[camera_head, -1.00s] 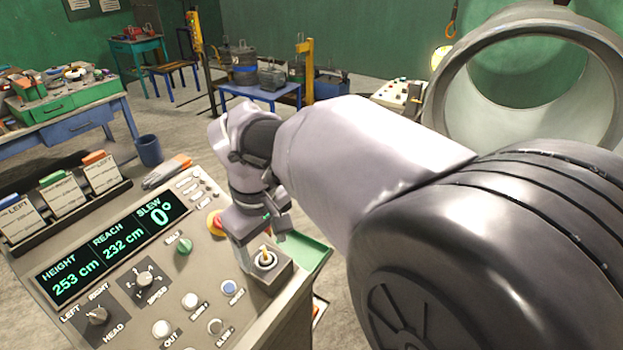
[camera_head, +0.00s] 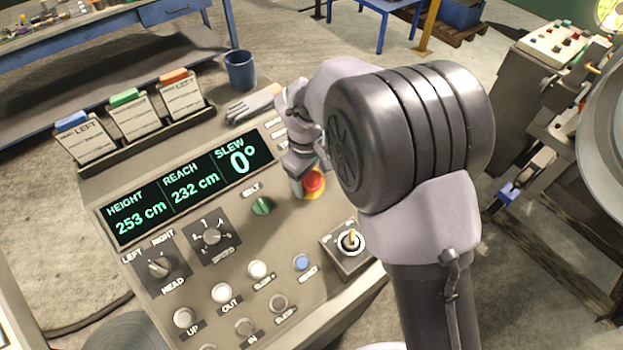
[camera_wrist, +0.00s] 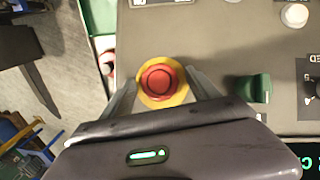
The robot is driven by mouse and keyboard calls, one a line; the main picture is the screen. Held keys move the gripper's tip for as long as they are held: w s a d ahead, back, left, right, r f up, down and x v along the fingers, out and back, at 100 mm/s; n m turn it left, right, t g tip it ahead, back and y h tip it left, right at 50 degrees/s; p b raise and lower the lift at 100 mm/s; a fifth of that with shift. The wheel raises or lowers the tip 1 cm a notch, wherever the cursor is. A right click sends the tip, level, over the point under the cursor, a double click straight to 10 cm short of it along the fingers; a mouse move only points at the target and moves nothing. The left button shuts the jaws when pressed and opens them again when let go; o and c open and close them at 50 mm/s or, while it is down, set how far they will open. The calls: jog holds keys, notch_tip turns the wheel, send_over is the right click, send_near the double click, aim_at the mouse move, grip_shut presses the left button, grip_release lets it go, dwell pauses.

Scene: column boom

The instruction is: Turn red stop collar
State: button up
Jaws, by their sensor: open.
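The red stop button (camera_head: 313,182) sits on a yellow round base at the right side of the console. In the wrist view its red collar and cap (camera_wrist: 161,80) face my camera, with the yellow base (camera_wrist: 163,103) showing around them. My gripper (camera_wrist: 161,84) is open, with one finger to the left and one to the right of the button. I see no contact, and cannot tell how far the fingertips reach down beside it. In the head view my gripper (camera_head: 299,180) is at the button's left edge and partly hides it.
Gloves (camera_head: 252,105) and a blue cup (camera_head: 240,70) are behind. The display panel (camera_head: 185,190) and several push buttons fill the console.

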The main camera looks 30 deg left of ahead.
jog(key=c, duration=1.4)
jog(key=shift+o, duration=0.2)
jog(key=shift+w+r+m+p, duration=0.1)
jog(key=shift+m+p, duration=0.2)
jog(key=shift+m+g+p, duration=0.3)
jog(key=shift+m+g, duration=0.2)
jog(key=shift+m, duration=0.1)
jog(key=shift+w+m+g+y+p, duration=0.15)
jog(key=shift+m+g+y+p, duration=0.15)
jog(key=shift+m+g+y, duration=0.55)
jog(key=m, duration=0.2)
jog(key=m+g+y, duration=0.1)
jog(key=m, duration=0.1)
jog(key=shift+d+m+b, duration=0.2)
jog(key=shift+m+b, duration=0.15)
jog(key=shift+b, duration=0.05)
jog(key=shift+y, duration=0.25)
